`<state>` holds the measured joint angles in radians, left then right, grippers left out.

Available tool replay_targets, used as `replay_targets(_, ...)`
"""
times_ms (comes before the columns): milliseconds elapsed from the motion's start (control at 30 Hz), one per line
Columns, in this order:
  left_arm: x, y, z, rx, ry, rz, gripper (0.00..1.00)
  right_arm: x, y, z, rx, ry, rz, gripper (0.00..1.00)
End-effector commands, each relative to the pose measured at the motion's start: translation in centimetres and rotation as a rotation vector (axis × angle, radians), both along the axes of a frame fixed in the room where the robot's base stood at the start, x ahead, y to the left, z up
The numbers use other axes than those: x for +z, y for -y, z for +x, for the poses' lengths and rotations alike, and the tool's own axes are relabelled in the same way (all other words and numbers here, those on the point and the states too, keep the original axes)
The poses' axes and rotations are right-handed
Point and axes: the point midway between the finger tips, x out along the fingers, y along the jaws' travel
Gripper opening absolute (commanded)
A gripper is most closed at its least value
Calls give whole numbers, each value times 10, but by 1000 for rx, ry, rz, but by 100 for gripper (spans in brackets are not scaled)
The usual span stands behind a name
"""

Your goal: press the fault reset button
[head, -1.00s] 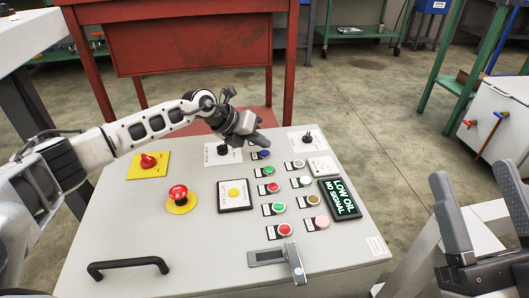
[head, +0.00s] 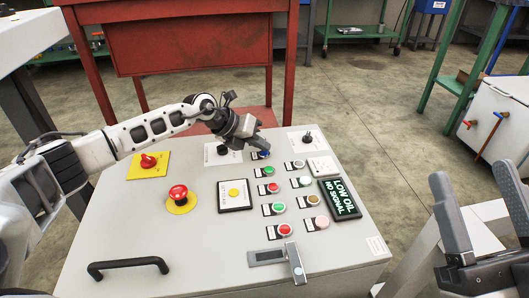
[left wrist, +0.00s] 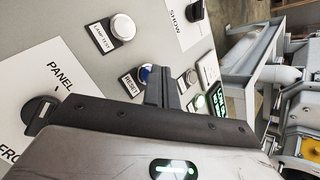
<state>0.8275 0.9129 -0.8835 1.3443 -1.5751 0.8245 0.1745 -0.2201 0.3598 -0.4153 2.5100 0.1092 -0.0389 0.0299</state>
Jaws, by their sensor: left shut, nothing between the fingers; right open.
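The reset button is a blue round push button (head: 262,155) in the top row of the grey control panel (head: 150,225). In the left wrist view the blue button (left wrist: 145,74) sits beside a black plate labelled RESET (left wrist: 130,86), partly hidden by my fingers. My left gripper (head: 264,147) is shut and empty, tilted down, with its tips right at the blue button; I cannot tell whether they touch it. Its fingers (left wrist: 162,86) also show in the left wrist view. My right gripper (head: 482,220) is open and empty, right of the panel.
Several coloured buttons, including a green one (head: 268,170), lie below the blue one. A red emergency stop (head: 178,192), a yellow-plated red switch (head: 148,161), a LOW OIL display (head: 339,198) and a black handle (head: 128,265) are on the panel. A red bench (head: 190,45) stands behind.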

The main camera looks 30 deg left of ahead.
Motion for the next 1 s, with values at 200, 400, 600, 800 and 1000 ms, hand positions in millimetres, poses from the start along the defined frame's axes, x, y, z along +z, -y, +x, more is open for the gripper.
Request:
replay_targets(200, -3, 0, 0, 1, 0, -1, 0, -1, 0, 0, 0, 0, 0, 57)
replay_targets(400, -5, 0, 0, 1, 0, -1, 0, -1, 0, 0, 0, -1, -1, 57)
replay_targets(600, -8, 0, 0, 0, -1, 0, 0, -2, 0, 0, 0, -1, -1, 57)
replay_targets(800, -10, 0, 0, 0, -1, 0, 0, -2, 0, 0, 0, -1, -1, 57)
replay_targets(1000, -10, 0, 0, 0, -2, 0, 0, -2, 0, 0, 1, -1, -1, 57)
